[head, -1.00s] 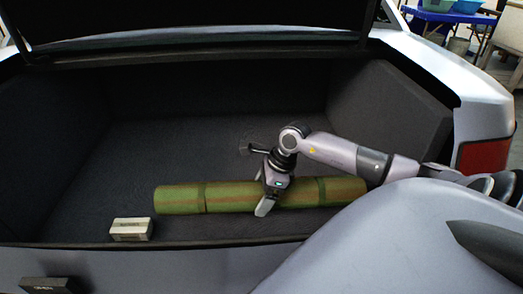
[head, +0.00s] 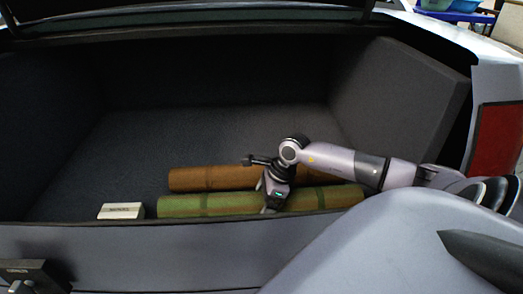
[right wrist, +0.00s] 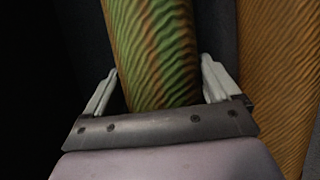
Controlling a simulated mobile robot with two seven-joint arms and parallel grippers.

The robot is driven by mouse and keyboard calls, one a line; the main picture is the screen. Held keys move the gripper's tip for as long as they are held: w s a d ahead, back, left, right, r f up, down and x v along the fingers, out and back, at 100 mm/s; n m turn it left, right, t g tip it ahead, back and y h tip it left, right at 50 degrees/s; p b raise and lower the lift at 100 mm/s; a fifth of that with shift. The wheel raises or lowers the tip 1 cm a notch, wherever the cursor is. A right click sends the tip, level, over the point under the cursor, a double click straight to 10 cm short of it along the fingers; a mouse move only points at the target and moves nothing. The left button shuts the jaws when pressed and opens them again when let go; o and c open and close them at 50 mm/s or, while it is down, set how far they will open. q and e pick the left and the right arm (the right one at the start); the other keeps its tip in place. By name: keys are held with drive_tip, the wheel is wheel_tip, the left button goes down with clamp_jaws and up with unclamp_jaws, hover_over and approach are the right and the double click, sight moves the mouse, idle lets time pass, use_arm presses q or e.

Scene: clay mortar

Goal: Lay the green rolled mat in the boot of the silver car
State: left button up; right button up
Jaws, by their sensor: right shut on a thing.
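The green rolled mat (head: 225,204) lies lengthwise across the front of the boot (head: 215,130) of the silver car (head: 160,255), just behind the front sill. My right gripper (head: 266,198) comes in from the right and is shut on the mat, right of its middle. In the right wrist view, the fingers (right wrist: 160,66) stand on either side of the green mat (right wrist: 150,40). The gripper hides part of the mat, and I cannot tell if the mat rests on the boot floor.
A brown rolled mat (head: 210,178) lies just behind the green one, and shows at right in the wrist view (right wrist: 275,80). A small pale box (head: 121,211) sits left of the green mat. The boot floor behind is clear.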

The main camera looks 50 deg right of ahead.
drive_tip(key=o, duration=1.2)
